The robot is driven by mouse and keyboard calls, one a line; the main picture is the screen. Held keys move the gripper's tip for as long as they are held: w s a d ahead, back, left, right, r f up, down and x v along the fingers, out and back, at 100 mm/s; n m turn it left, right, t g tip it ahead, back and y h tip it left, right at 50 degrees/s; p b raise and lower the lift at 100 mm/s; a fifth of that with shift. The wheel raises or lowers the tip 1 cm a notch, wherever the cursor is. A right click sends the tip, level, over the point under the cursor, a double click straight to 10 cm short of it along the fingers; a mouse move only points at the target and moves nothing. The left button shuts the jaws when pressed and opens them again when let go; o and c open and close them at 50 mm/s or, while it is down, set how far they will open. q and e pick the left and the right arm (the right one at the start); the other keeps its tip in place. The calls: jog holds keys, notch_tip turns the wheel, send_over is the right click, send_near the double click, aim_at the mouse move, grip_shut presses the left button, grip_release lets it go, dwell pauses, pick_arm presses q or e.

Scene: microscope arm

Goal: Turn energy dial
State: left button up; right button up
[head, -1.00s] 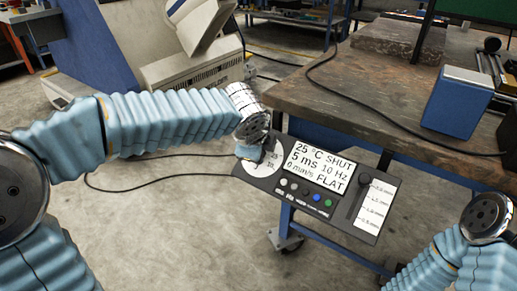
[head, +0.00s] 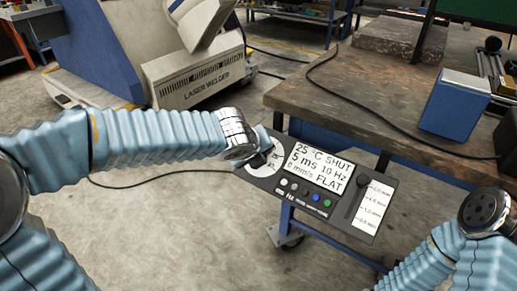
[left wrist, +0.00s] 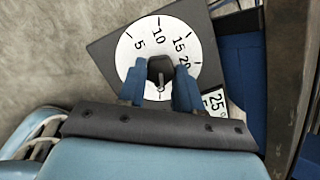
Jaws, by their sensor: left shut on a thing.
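The energy dial is a white round scale (left wrist: 127,61) marked 5, 10, 15 and 20 in the left wrist view, with a dark knob (left wrist: 160,66) at its middle. In the head view the white scale (head: 262,182) is at the left end of the dark control panel (head: 341,209). My left gripper (left wrist: 160,90) has its blue fingers on both sides of the knob and is shut on it. In the head view the left gripper (head: 265,149) partly hides the dial. I cannot tell the dial setting. My right arm is at the lower right, but its gripper is out of view.
The panel's display (head: 319,167) reads 25 °C, SHUT, 5 ms, 10 Hz and FLAT. Small coloured buttons (head: 316,197) lie below it. A worn workbench (head: 350,110) stands behind the panel, with a blue box (head: 452,105) on it. A laser welder (head: 200,83) stands at back left.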

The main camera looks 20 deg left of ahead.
pick_arm(q)
jog(key=shift+m, duration=0.5)
jog(key=o, duration=1)
jog(key=shift+o, duration=0.2)
jog(key=p+v, duration=0.3)
jog(key=v, duration=1)
jog(key=shift+s+r, duration=0.2)
jog(key=shift+s, duration=0.1)
jog(key=shift+a, duration=0.1)
